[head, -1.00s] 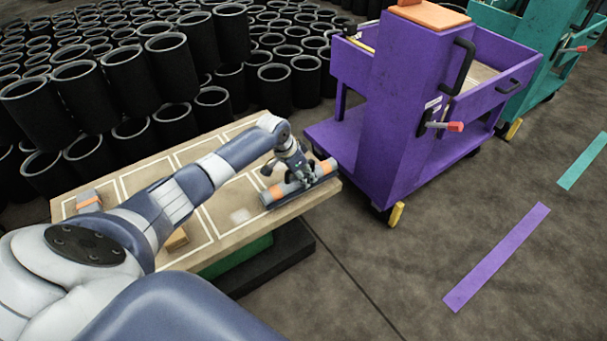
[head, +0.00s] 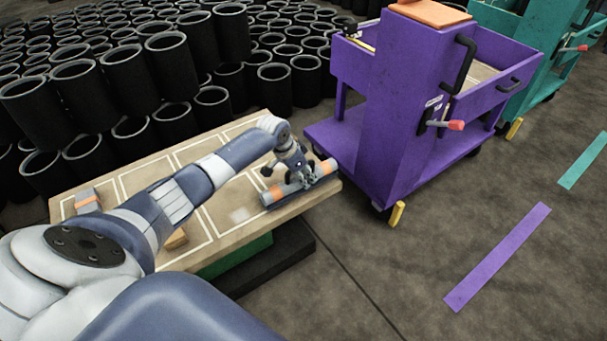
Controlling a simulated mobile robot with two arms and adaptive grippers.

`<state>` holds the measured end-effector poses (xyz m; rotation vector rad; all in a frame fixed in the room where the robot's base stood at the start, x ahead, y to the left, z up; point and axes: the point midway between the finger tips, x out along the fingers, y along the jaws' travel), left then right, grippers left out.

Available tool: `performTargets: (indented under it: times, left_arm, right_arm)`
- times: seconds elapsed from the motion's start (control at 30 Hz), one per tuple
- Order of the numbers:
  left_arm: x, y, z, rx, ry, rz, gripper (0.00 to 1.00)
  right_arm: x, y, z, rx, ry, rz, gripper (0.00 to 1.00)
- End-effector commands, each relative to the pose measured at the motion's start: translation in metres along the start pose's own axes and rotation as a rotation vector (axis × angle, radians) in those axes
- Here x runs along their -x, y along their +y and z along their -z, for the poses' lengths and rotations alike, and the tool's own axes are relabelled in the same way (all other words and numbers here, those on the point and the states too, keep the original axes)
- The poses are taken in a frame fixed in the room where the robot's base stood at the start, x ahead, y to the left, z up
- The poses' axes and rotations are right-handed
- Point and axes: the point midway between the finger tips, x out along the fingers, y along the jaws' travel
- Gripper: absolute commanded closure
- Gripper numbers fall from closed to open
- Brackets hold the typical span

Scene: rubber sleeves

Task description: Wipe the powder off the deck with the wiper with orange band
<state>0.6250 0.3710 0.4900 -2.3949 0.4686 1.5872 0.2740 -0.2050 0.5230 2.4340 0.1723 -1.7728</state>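The deck (head: 205,250) is a pale wooden board marked with white outlines. A faint whitish patch (head: 240,215), which looks like powder, lies on it right of centre. A grey block with an orange band (head: 88,201) sits at the deck's left end. A grey roller-like bar with orange bands (head: 271,197) lies along a dark holder at the right end. My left gripper (head: 301,180) is at the middle of this bar, pointing down. Its fingers are small and partly hidden, so I cannot tell whether they grip the bar. My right gripper is not in view.
A small tan block (head: 177,239) is partly hidden behind my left arm. A purple cart (head: 410,120) stands close to the deck's right end, with a teal cart (head: 500,45) beyond. Many black sleeves (head: 128,80) crowd the far side. Floor at right is open.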

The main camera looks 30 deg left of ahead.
Motion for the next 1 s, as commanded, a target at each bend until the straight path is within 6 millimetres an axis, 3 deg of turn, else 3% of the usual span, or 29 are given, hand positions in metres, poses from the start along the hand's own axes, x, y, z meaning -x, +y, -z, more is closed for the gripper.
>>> performTargets:
  times: [1.0]
  left_arm:
    - [-0.016,-0.002,-0.006,0.0,0.001,0.001,0.89]
  right_arm:
    - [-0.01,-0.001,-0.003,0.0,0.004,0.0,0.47]
